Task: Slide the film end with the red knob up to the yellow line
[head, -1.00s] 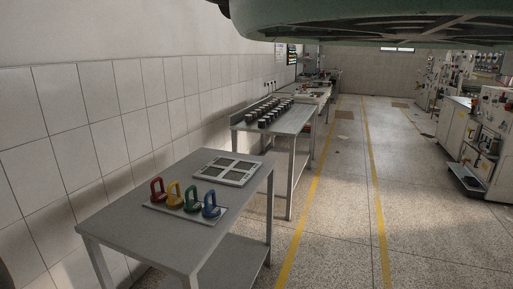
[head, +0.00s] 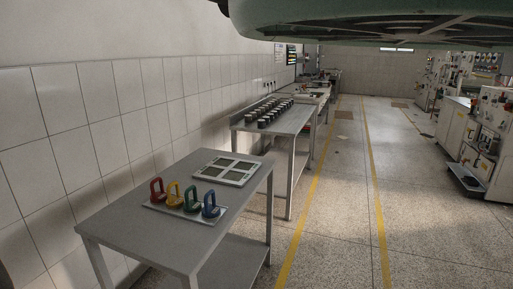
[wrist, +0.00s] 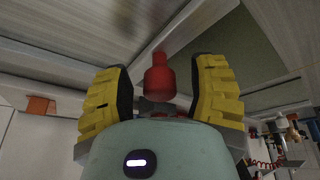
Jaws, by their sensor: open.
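The red knob (wrist: 159,78) shows in the middle of the wrist view, standing between the two yellow ribbed fingers of my gripper (wrist: 164,70). My gripper is open, with a visible gap on both sides of the knob. The fingers are apart from it. The knob sits in front of a pale metal bar that runs up to the right. I cannot make out the film end or the task's yellow line for certain. The head view shows neither my gripper nor the red knob.
An orange block (wrist: 40,105) is at the left of the wrist view. In the head view, a grey table (head: 130,231) bears several coloured handles and a framed panel (head: 229,169). Machines (head: 485,145) line the right side.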

